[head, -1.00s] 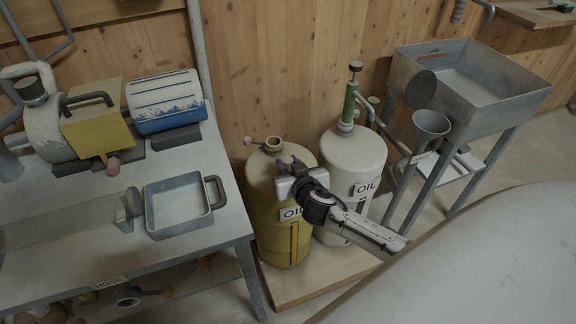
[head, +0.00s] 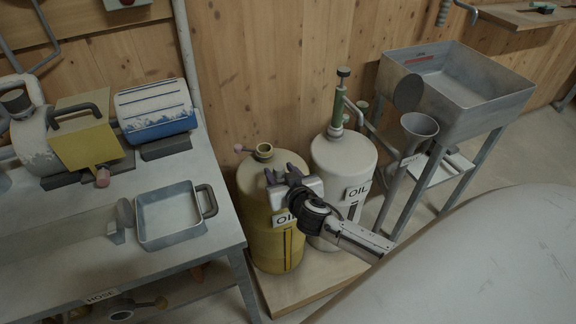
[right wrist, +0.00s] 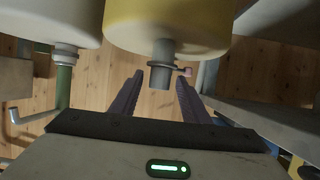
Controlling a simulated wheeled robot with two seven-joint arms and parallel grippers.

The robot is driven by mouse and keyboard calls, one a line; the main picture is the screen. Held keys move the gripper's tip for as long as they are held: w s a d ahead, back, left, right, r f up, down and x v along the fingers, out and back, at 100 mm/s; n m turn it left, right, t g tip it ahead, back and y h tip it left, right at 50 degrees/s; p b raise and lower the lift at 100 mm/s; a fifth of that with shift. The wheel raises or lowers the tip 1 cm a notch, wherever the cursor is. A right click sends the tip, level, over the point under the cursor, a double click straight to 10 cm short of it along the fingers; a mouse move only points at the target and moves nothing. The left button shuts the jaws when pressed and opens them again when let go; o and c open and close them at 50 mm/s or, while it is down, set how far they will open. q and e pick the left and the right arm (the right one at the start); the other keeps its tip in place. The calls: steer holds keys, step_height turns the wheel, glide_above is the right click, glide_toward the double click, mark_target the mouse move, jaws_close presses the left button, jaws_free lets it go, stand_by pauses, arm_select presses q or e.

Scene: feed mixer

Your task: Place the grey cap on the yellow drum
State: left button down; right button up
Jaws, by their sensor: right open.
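The yellow drum (head: 268,235) stands on a low wooden platform, marked OIL. Its short neck (head: 264,151) carries a pink-tipped lever to its left. In the right wrist view the drum (right wrist: 165,25) appears upside down, with the grey neck piece (right wrist: 161,77) between my finger lines. My right gripper (head: 281,173) is open and empty, just in front of the drum's upper part; its fingers (right wrist: 159,76) also show in the wrist view. My left gripper is not in view.
A white oil drum (head: 340,165) with a green pump stands close right of the yellow one. A metal bench (head: 70,250) with a tray (head: 170,236) is at the left. A basin stand (head: 455,95) with a funnel (head: 419,126) is at the right. A wooden wall stands behind.

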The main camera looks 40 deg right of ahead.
steer(key=v, duration=1)
steer(key=s+a+f+n+g+y, duration=0.2)
steer(key=s+a+f+n+y, duration=0.1)
steer(key=s+a+f, duration=0.3)
steer(key=s+a+f+n+g+y, duration=0.2)
steer(key=s+a+f, duration=0.4)
steer(key=s+a, duration=0.4)
steer(key=shift+s+a+n+y+p, duration=0.2)
steer(key=shift+s+n+y+p, duration=0.2)
steer(key=shift+s+y, duration=0.4)
steer(key=shift+w+f, duration=0.1)
